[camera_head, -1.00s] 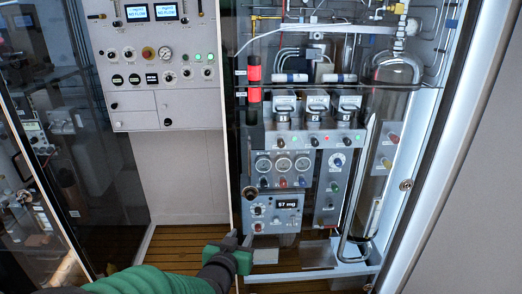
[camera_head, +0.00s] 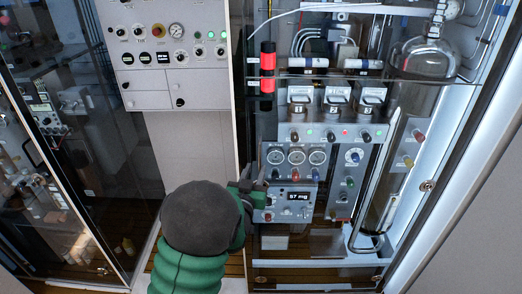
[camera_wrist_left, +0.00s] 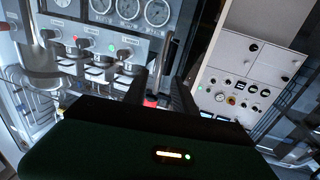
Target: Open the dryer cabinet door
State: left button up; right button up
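The dryer cabinet (camera_head: 432,186) stands on the right of the head view, with a pale frame and a clear front showing equipment inside. At its left edge is a narrow pale upright (camera_head: 237,95). A dark upright part, possibly the door handle, shows faintly beside it; I cannot tell its full shape. Contact with the door cannot be told. My right gripper is out of view.
A white control panel (camera_head: 150,100) stands left of the cabinet. A dark glass front (camera_head: 105,160) is farther left. A plain wall (camera_head: 480,230) lies right.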

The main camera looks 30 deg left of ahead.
aim_at(260, 157)
pick_arm(q)
jog(key=p+x, duration=0.1)
jog(key=x, duration=0.7)
jog(key=shift+s+d, duration=0.1)
jog(key=shift+c, duration=1.1)
grip_shut()
